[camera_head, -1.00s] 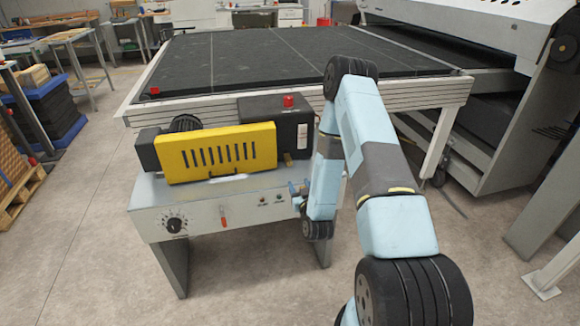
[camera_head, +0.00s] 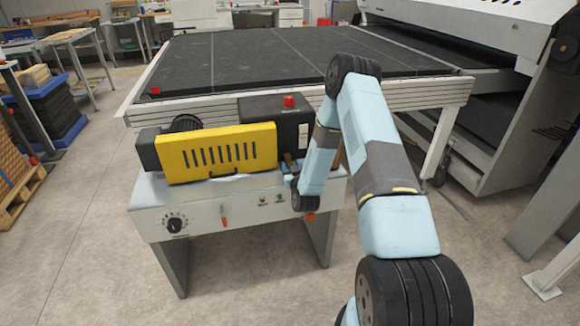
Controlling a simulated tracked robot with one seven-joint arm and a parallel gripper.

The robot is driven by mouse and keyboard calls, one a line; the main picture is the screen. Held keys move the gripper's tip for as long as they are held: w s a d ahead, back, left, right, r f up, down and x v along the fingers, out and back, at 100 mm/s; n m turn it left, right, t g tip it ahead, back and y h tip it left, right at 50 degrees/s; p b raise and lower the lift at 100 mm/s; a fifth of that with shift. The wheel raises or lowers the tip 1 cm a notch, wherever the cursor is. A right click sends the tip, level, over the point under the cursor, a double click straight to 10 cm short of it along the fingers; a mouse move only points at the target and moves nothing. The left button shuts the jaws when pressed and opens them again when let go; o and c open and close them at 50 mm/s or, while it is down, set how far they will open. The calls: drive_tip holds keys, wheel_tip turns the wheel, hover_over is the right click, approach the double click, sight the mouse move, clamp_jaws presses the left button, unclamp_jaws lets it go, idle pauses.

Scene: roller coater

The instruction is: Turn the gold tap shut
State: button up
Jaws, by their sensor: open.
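The gold tap (camera_head: 287,158) is a small brass-coloured piece at the right end of the yellow-covered pump unit, low on its black block. It is tiny here and partly covered by my gripper (camera_head: 288,168), so I cannot tell its handle's angle. My gripper is at the tap, just in front of the block. Its fingers are small and mostly hidden by my wrist, and it appears open. I cannot tell whether it touches the tap.
The yellow slotted cover (camera_head: 217,153) stands left of my gripper on a grey metal cabinet (camera_head: 205,217) with a black dial (camera_head: 174,225). A red button (camera_head: 288,101) tops the black block. The large black roller table (camera_head: 250,62) lies behind. The floor in front is clear.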

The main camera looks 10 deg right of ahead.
drive_tip(key=shift+w, duration=0.4)
